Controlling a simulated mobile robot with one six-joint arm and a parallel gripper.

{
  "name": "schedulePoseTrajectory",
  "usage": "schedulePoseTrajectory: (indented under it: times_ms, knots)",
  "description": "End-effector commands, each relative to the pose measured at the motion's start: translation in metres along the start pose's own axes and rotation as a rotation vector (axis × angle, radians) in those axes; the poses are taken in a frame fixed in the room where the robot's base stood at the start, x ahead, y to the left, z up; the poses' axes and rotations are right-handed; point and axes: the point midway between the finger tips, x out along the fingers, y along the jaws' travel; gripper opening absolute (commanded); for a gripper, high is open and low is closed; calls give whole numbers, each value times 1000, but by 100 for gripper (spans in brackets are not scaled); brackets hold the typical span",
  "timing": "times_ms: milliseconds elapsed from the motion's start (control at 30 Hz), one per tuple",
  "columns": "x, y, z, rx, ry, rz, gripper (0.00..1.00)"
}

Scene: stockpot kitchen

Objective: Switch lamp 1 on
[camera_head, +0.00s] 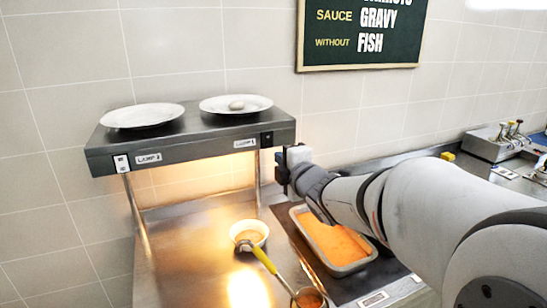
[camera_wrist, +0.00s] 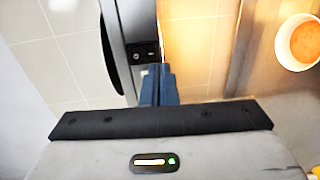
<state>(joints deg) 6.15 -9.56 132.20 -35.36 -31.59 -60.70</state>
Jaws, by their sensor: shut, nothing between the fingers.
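A dark heat-lamp shelf (camera_head: 200,148) stands against the tiled wall. Its front has a label (camera_head: 148,158) with a white switch plate (camera_head: 121,163) at the left end. A second label (camera_head: 245,143) sits beside a dark switch (camera_head: 267,139) at the right end. The lamp numbers are too small to read surely. My gripper (camera_head: 281,170) is just right of and below the right end. In the wrist view my gripper's blue fingers (camera_wrist: 158,75) are shut and empty, close to the dark switch panel (camera_wrist: 145,52). Whether they touch it I cannot tell.
Two white plates (camera_head: 142,116) (camera_head: 236,104) rest on the shelf, the right one holding a small pale item. Below are a small bowl (camera_head: 249,232), a yellow-handled ladle (camera_head: 262,257) and a tray of orange food (camera_head: 336,243). Warm light falls on the wall and counter.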

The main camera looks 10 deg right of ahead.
Motion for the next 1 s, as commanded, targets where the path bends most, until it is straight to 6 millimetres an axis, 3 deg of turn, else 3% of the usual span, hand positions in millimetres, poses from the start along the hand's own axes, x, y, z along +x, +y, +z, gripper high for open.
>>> schedulePoseTrajectory:
  times_ms: [200,400,600,1000]
  knots:
    - [-46,-10,0,-2,-2,3,0]
    - [-74,-16,0,-1,-1,2,0]
    - [-86,-19,0,-1,0,0,0]
    - [-87,-21,2,16,-11,-8,0]
